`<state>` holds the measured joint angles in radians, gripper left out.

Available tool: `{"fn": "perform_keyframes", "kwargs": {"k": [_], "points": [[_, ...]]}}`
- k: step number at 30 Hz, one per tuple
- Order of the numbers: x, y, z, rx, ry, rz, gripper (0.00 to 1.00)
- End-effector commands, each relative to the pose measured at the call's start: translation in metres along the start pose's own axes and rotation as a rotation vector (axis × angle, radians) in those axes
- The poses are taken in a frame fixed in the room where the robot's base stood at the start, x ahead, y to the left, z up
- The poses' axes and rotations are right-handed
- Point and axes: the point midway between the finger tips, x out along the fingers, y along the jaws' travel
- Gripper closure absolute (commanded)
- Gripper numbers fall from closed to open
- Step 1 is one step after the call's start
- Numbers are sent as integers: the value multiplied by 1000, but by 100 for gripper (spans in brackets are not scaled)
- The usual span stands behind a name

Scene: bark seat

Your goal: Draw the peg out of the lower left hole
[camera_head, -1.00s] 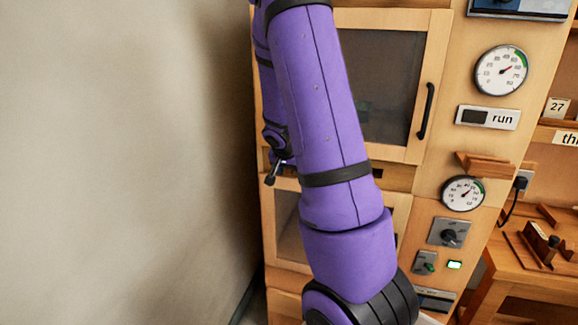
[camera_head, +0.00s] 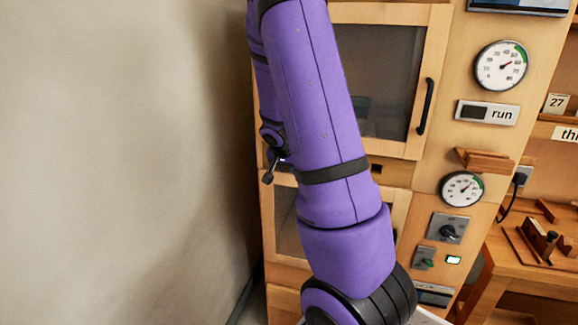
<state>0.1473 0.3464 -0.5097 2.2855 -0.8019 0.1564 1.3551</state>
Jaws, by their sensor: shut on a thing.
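My gripper (camera_head: 274,166) shows only in part, small and dark, at the left edge of the wooden cabinet, just left of my purple upper arm. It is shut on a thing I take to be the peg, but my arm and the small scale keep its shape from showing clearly. A short dark piece with a rounded end points down and left there. The lower left hole is not visible, so I cannot tell whether the peg is in it.
The wooden cabinet (camera_head: 435,60) has an upper glazed door with a black handle (camera_head: 425,106) and a lower glazed door (camera_head: 286,225). Dials and switches line its right side. A bench (camera_head: 530,275) stands at right. A bare wall (camera_head: 110,160) fills the left.

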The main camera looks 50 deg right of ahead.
Motion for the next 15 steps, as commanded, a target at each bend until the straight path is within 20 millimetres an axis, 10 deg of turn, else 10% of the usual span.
{"fn": "perform_keyframes", "kwargs": {"k": [15], "points": [[-12,-1,19,-2,0,-1,100]]}}
